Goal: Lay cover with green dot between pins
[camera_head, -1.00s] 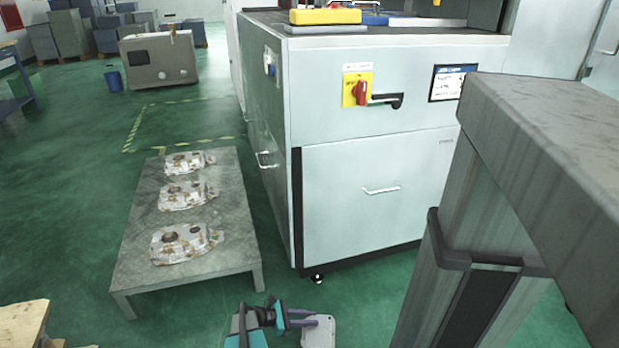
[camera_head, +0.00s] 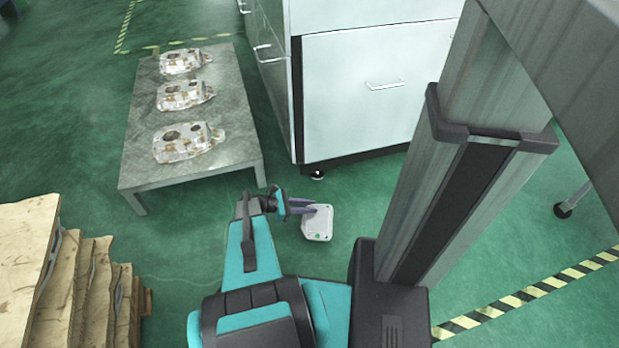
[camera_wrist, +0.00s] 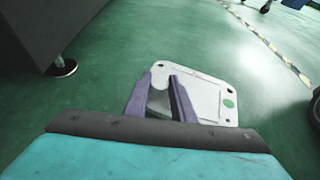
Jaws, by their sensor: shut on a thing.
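The cover (camera_head: 318,228) is a pale, flat plate with rounded corners, held clear above the green floor in the head view. In the wrist view the cover (camera_wrist: 205,92) shows small holes near its edges and a green dot (camera_wrist: 229,103) by its right corner. My gripper (camera_head: 311,209) is shut on the cover's near edge. Its purple fingers also show in the wrist view (camera_wrist: 166,90). Part of the cover is hidden behind the fingers. No pins can be made out in either view.
A low grey table (camera_head: 150,113) at the left bears three castings (camera_head: 188,142) in a row. A white cabinet (camera_head: 360,85) stands to its right. Stacked wooden boards (camera_head: 40,240) are at lower left. Open floor lies around the cover, with a striped line (camera_head: 540,292) at right.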

